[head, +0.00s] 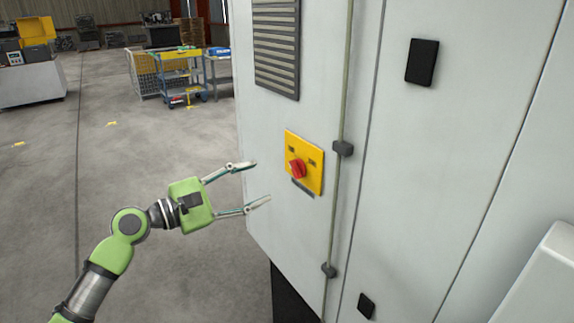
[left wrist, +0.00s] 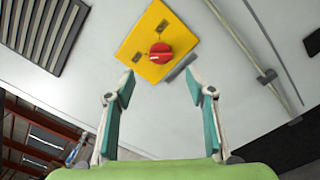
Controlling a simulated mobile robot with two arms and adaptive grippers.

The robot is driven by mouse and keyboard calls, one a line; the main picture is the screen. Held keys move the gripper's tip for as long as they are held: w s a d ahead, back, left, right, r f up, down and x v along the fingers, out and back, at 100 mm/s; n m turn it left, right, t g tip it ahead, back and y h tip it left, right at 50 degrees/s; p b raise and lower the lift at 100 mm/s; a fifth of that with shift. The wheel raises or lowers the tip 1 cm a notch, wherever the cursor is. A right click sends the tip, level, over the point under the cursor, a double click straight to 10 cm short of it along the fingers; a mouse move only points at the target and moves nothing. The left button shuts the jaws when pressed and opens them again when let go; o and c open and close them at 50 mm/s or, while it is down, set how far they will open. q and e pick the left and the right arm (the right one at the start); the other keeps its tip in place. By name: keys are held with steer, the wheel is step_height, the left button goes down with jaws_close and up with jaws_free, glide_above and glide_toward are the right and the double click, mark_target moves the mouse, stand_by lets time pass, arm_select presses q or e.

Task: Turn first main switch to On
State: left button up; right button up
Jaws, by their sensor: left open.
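The main switch is a red rotary knob (head: 297,169) on a yellow plate (head: 317,181), mounted on the grey cabinet door. In the left wrist view the red knob (left wrist: 161,53) and yellow plate (left wrist: 138,42) lie just beyond and between my fingertips. The plate's small labels are too small to read. My left gripper (head: 262,182) is open and empty, to the left of the plate, with its fingers pointing toward the knob. It also shows in the left wrist view (left wrist: 158,82), apart from the knob. My right gripper is not in view.
The grey cabinet (head: 420,170) fills the right side. A louvred vent (head: 276,45) sits above the switch, and a vertical rod (head: 343,100) with black brackets runs to its right. A blue cart (head: 182,78) stands far behind.

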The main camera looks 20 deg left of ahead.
mark_target(293, 170)
arm_select(q)
steer(key=p+x, duration=0.2)
steer(key=x, duration=0.6)
steer(key=shift+w+d+r, duration=0.1)
steer(key=shift+w+r, duration=0.05)
steer(key=shift+w+d+p, duration=0.4)
steer(key=shift+w+d, duration=0.05)
steer(key=shift+w, duration=0.1)
steer(key=c, duration=1.1)
